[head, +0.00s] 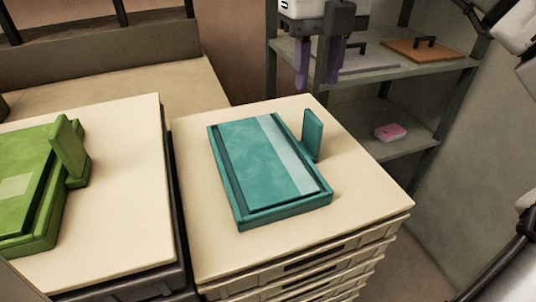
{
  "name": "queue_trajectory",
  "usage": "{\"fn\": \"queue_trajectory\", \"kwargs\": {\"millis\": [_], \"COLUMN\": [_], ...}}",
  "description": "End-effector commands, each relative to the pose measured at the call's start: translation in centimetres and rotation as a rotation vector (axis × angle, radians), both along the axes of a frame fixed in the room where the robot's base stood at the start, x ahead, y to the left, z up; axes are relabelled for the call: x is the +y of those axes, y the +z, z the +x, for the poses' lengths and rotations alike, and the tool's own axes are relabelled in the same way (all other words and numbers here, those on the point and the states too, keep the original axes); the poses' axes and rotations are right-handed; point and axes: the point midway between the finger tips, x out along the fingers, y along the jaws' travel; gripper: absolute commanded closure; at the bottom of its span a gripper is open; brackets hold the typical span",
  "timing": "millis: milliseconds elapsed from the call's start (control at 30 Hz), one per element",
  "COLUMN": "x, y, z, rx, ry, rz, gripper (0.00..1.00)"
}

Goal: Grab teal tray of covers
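The teal tray (284,216) lies flat on the cream top of the right stack. Inside it lies a teal cover (252,160) with a pale blue band along its right side; whether more covers lie beneath is hidden. An upright teal plate (312,135) stands at the tray's right side. My gripper (318,78) is at the top of the head view, beyond and above the tray, clear of it. Its two purple fingers point down, apart, with nothing seen between them but the background shelving.
A green tray (45,235) with an upright green plate sits on the left stack's cream top (120,240). A narrow gap separates the stacks. Grey shelving (405,80) at the back holds a grey board, an orange board (430,50) and a pink block (390,132).

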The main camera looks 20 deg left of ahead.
Motion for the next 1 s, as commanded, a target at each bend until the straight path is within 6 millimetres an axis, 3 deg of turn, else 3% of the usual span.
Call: {"fn": "queue_trajectory", "kwargs": {"millis": [233, 467, 800, 1000], "x": [0.0, 0.0, 0.0, 0.0], "y": [-4.5, -6.1, -10.4, -10.9], "z": [0.1, 0.3, 1.2, 1.2], "rx": [0.003, 0.002, 0.002, 0.000], "ry": [0.001, 0.001, 0.001, 0.000], "rz": [0.000, 0.001, 0.001, 0.001], "gripper": [0.64, 0.64, 0.64, 0.64]}}
